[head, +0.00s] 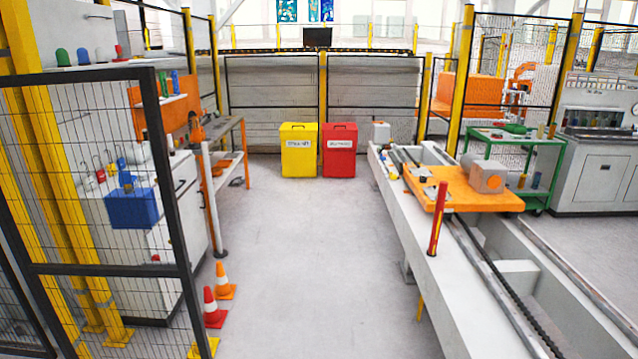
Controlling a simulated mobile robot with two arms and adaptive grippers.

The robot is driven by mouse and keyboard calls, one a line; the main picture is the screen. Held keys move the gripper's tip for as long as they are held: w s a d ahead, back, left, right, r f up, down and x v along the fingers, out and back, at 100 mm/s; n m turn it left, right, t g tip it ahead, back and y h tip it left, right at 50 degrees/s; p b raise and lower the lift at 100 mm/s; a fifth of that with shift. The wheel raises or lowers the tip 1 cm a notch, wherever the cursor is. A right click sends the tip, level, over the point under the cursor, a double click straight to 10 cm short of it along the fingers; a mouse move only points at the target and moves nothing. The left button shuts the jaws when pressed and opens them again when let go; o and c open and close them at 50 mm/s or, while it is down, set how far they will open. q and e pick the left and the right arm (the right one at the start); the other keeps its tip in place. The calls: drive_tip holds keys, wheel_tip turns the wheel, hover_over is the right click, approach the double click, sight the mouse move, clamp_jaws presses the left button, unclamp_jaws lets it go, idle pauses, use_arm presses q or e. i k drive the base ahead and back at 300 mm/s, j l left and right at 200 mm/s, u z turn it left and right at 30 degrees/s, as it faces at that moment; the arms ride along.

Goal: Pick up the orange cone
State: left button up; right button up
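An orange cone (223,282) with a white band stands upright on the grey floor, left of the middle of the head view. In front of it and slightly left stands a similar red cone (211,308), also upright with a white band. A yellow base (204,347), perhaps of another cone, shows at the bottom edge partly behind the fence. Neither of my grippers shows in the head view.
A black mesh fence (110,270) stands at the left, close to the cones. A workbench (226,135) and a post (212,205) are behind them. A long white gantry bed (420,250) runs along the right. Yellow (299,150) and red (339,150) bins stand at the back. The middle floor is clear.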

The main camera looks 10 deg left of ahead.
sight(222, 290)
drive_tip(key=i+u, duration=0.2)
drive_tip(key=i, duration=2.3)
drive_tip(key=i+u, duration=0.25)
drive_tip(key=i, duration=0.35)
drive_tip(key=i+l+u, duration=0.25)
drive_tip(key=i, duration=0.3)
drive_tip(key=i+l+u, duration=0.25)
drive_tip(key=i, duration=0.35)
drive_tip(key=j, duration=0.1)
